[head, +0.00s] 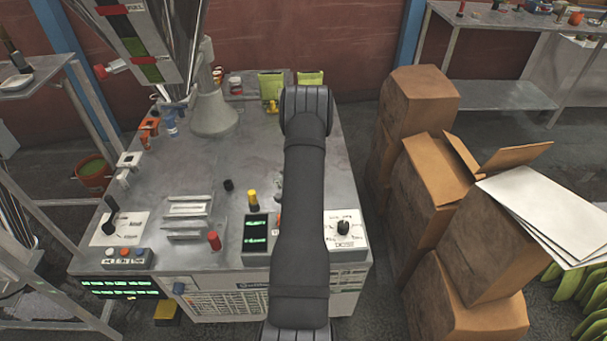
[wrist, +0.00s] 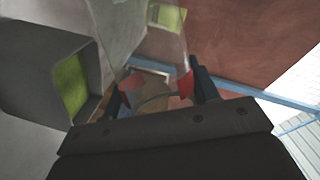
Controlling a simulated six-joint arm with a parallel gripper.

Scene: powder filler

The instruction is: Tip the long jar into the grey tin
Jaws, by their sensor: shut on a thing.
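My gripper (wrist: 158,92) shows in the wrist view, its two dark fingers with red pads closed on a clear, see-through thing, which looks like the long jar (wrist: 135,45). The jar's faint walls run up from between the fingers to the picture's top edge. Its contents and mouth cannot be made out. A dark grey, square-edged container (wrist: 40,85) with green inside is at the left, apart from the fingers; it looks like the grey tin. In the head view my own arm covers the gripper, and I cannot make out jar or tin there.
The grey machine table (head: 195,165) carries a hopper (head: 148,45) at back left, with a red knob (head: 214,240) and a yellow-topped knob (head: 253,198) near the front. Green pouches (head: 271,86) stand at the back. Cardboard boxes (head: 418,95) are stacked close on the right.

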